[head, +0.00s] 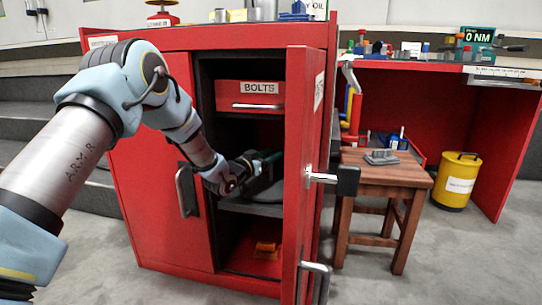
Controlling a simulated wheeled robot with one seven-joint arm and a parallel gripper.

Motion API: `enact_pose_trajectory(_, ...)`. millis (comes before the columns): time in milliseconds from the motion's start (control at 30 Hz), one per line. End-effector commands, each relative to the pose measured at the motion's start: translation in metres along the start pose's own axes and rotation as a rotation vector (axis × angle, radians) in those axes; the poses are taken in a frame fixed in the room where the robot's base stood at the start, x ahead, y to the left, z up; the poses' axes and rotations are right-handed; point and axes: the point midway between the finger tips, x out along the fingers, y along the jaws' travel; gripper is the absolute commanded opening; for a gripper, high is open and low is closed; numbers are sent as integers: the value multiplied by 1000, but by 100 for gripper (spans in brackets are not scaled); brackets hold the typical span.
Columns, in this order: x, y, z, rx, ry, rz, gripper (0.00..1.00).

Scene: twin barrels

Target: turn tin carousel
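My gripper (262,165) reaches into the open compartment of the red cabinet (152,215), above its middle shelf (250,208). The fingers are dark against the dark interior. I cannot tell whether they are open or shut, or whether they touch anything. A dark green shape (272,157) shows at the gripper; I cannot tell what it is. I cannot make out a tin carousel for certain; the compartment's inside is partly hidden by my arm and the open door (304,150).
The door stands open just right of my gripper. A drawer labelled BOLTS (258,95) is above it. An orange object (266,250) lies on the cabinet floor. A wooden stool (385,175) and a yellow canister (457,182) stand to the right. Grey floor in front is clear.

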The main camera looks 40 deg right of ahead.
Motion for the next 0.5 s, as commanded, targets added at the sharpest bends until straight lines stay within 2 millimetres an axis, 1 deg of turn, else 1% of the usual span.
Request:
enact_pose_trajectory(33, 0, 0, 0, 0, 0, 0, 54)
enact_pose_trajectory(133, 0, 0, 0, 0, -1, 0, 65)
enact_pose_trajectory(167, 0, 0, 0, 0, -1, 0, 67)
enact_pose_trajectory(400, -1, 0, 1, -1, -2, 0, 67)
enact_pose_trajectory(500, -6, 0, 0, -1, -3, -1, 67)
